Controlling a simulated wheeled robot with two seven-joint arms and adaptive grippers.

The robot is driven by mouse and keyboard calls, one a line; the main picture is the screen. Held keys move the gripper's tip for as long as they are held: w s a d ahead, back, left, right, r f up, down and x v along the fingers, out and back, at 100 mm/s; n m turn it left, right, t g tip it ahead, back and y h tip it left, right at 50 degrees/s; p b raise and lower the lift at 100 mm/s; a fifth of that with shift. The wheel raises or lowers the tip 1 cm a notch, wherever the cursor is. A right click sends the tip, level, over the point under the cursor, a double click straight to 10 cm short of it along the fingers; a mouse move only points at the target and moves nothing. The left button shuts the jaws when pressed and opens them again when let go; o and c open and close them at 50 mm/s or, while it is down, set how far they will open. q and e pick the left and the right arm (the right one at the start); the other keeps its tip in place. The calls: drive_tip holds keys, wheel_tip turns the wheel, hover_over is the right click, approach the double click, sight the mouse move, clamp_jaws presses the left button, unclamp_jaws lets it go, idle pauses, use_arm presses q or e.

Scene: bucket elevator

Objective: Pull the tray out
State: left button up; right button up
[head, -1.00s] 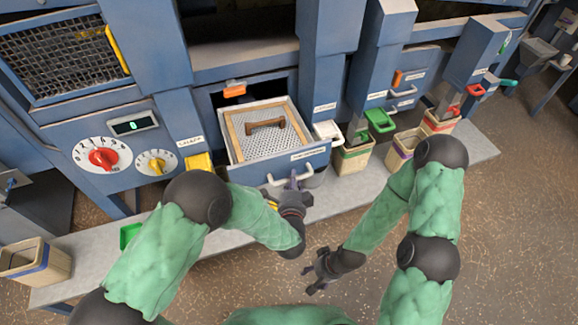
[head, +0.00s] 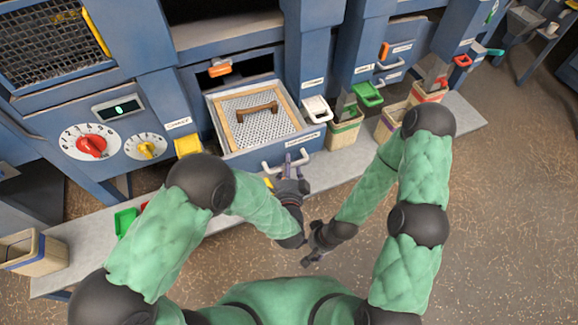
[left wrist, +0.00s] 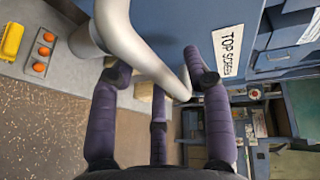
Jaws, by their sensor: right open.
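The blue tray (head: 245,157) labelled TOP SCREEN stands out of its slot in the machine. In it is a wood-framed mesh screen (head: 243,130) with a brown grip on top. Its pale bar handle (head: 268,166) is on the front. My left gripper (head: 290,165) is at the right part of this handle. In the left wrist view its purple fingers (left wrist: 158,85) are on both sides of the thick handle bar (left wrist: 140,45), spread apart; whether they press on it cannot be told. My right gripper (head: 310,256) is open and empty, below the left one, away from the tray.
An orange latch (head: 220,68) is above the tray slot. A yellow chute (head: 187,145) is left of the tray. The floor in front is clear.

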use_arm(q)
drive_tip(key=v, duration=1.2)
idle(0.6)
drive_tip(key=w+a+f+n+g, duration=0.1)
drive_tip(key=a+f+n+g, duration=0.3)
drive_tip(key=f, duration=0.3)
drive_tip(key=w+a+f+n+g, duration=0.1)
drive_tip(key=a+f+n+g, duration=0.1)
drive_tip(key=f+n+g, duration=0.35)
drive_tip(key=s+a+f+n+g+h, duration=0.2)
drive_tip(key=s+a+f+n+g, duration=0.4)
drive_tip(key=s+f+n, duration=0.4)
drive_tip(key=shift+a+f+n+h+b, duration=0.3)
drive_tip(key=shift+a+f+n, duration=0.15)
drive_tip(key=shift+a, duration=0.2)
